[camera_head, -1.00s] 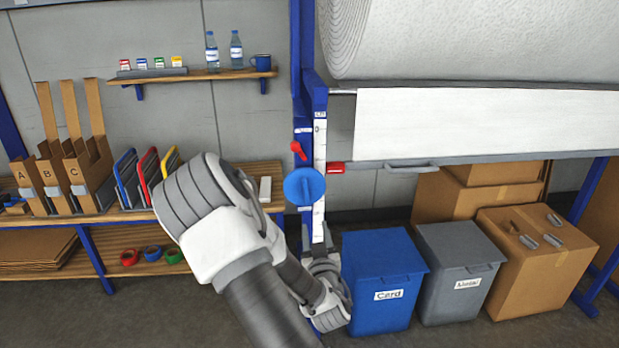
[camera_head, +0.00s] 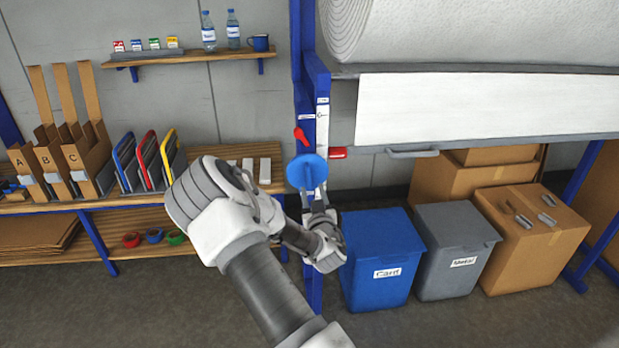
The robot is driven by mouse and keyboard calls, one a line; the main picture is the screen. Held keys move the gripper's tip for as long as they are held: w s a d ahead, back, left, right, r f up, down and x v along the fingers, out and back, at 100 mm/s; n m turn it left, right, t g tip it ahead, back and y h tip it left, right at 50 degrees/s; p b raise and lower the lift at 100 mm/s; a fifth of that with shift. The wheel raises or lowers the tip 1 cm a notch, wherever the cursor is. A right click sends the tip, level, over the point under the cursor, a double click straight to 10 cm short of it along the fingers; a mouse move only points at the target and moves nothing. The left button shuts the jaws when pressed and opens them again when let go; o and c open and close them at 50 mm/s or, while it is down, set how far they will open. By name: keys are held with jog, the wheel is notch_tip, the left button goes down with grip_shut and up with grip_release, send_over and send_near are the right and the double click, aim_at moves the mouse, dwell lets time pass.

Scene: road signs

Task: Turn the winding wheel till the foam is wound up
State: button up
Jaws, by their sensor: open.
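The blue round winding wheel (camera_head: 306,172) is on the blue post left of the foam roll. A ridge runs across its face. A large white foam roll (camera_head: 480,32) hangs at the upper right. A flat white sheet (camera_head: 485,108) hangs below it, with a bar and grey handle at its lower edge. My gripper (camera_head: 317,197) is open, pointing up at the wheel's lower edge. Its fingers overlap the wheel's lower part in the picture; I cannot tell whether they touch it.
A red lever (camera_head: 301,137) is above the wheel and a red block (camera_head: 338,153) to its right. A blue card bin (camera_head: 382,262), a grey metal bin (camera_head: 455,250) and cardboard boxes (camera_head: 535,235) stand at the right. A wooden bench (camera_head: 235,152) with folders is at the left.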

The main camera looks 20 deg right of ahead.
aim_at(309, 177)
jog(key=shift+p+x, duration=0.3)
jog(key=shift+x, duration=3.25)
grip_shut()
